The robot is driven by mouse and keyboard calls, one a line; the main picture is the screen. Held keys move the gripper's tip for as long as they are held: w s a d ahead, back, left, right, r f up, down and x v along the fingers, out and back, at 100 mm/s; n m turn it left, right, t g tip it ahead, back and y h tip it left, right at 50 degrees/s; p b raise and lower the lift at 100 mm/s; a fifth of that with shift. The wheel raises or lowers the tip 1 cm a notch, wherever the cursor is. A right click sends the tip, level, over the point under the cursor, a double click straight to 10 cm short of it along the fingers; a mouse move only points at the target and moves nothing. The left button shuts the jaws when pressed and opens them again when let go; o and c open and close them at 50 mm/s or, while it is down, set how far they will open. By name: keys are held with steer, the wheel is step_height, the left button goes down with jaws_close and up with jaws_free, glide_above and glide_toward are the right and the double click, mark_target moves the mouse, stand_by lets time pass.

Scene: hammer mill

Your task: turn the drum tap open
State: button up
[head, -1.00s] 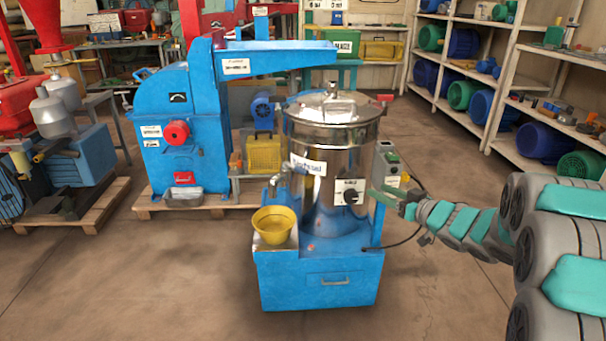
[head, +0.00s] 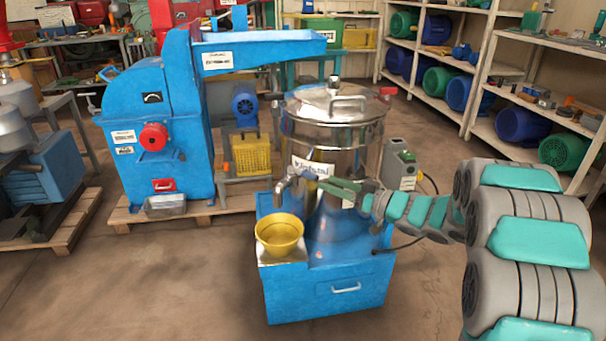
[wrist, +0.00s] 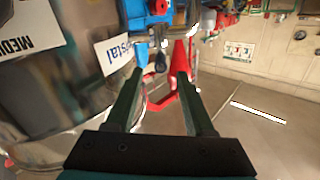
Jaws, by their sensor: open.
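The steel drum (head: 335,142) with its lid stands on a blue base cabinet. The silver drum tap (head: 284,187) sticks out from its left front, above a yellow bowl (head: 279,232). My gripper (head: 324,184) points left across the drum's front, with its fingertips a short way right of the tap. In the wrist view my gripper (wrist: 160,76) is open and empty. A small dark part, seemingly the tap's lever (wrist: 160,62), shows just beyond and between the fingertips. I cannot tell whether the fingers touch it.
The drum's curved wall, with its label (wrist: 118,50), is close to my left finger in the wrist view. A blue hammer mill (head: 160,130) stands behind at left. A grey switch box (head: 398,165) is right of the drum. The floor in front is clear.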

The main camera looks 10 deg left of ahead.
mark_target(311, 176)
steer(key=x, duration=0.6)
steer(key=shift+w+a, duration=0.1)
steer(key=shift+a, duration=0.25)
jaws_close()
stand_by(1.1)
